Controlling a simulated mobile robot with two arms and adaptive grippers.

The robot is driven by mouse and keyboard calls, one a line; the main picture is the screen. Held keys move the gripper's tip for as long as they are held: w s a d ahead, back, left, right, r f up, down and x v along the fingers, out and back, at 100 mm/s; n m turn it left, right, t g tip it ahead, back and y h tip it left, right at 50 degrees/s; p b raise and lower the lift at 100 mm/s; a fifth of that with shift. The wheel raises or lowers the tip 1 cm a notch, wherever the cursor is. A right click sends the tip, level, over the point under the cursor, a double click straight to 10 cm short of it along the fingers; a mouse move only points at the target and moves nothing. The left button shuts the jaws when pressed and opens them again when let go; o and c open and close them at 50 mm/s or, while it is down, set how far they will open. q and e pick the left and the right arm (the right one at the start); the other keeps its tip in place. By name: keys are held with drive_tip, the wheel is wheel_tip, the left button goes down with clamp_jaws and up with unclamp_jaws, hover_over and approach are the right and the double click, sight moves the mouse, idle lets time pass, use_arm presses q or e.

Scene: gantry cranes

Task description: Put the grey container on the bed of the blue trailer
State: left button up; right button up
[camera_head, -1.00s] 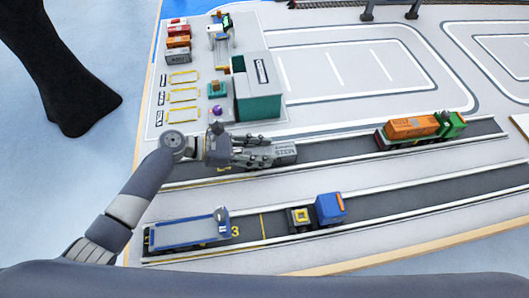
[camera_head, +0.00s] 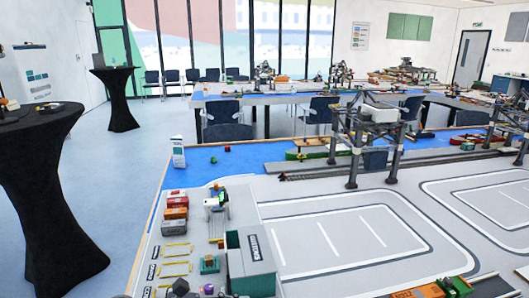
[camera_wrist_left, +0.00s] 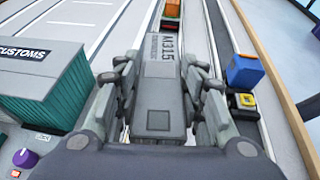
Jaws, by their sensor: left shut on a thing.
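My left gripper (camera_wrist_left: 163,72) is shut on the grey container (camera_wrist_left: 162,48) in the left wrist view, with one finger along each side. The container's top carries dark lettering and points away along the grey lane. I cannot tell whether it is clear of the lane. A blue truck cab (camera_wrist_left: 245,71), with a yellow-topped block (camera_wrist_left: 246,101) behind it, stands on the lane to the right. The blue trailer's bed is out of sight in both current views. My right gripper is not in view.
A green customs building (camera_wrist_left: 42,84) stands left of the gripper; the head view shows it too (camera_head: 249,262). An orange container (camera_wrist_left: 172,8) is farther along the container's lane. Stacked containers (camera_head: 175,207) and a gantry crane (camera_head: 372,135) stand farther off.

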use_arm(q)
drive_tip(key=s+a+r+n+t+y, duration=0.2)
drive_tip(key=s+a+r, duration=0.4)
drive_tip(key=a, duration=0.7)
drive_tip(key=shift+s+r+n+t, duration=0.2)
drive_tip(key=shift+s+n+t, duration=0.7)
drive_tip(key=shift+s+t, duration=0.25)
